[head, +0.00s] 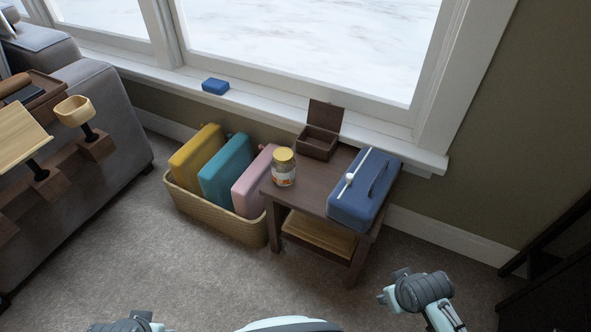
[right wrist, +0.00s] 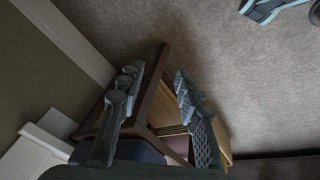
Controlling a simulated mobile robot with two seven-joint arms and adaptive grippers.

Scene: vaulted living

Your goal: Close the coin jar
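The coin jar (head: 284,172) is a small clear jar with orange-brown contents, upright near the left edge of the dark side table (head: 318,190). A yellow lid (head: 283,155) sits on top of it; I cannot tell whether it is fully seated. My right gripper (right wrist: 157,88) is open and empty, with the table's corner and leg beyond its fingers in the right wrist view. The jar does not show there. In the head view my right arm is at the lower right, away from the jar. Only a piece of my left arm shows at the bottom edge; its gripper is out of view.
A blue case (head: 362,200) with a white stick on it fills the table's right side. An open brown box (head: 318,140) stands behind the jar. A wicker basket (head: 215,221) with yellow, teal and pink cases adjoins the table's left. Carpet (head: 190,285) in front is clear.

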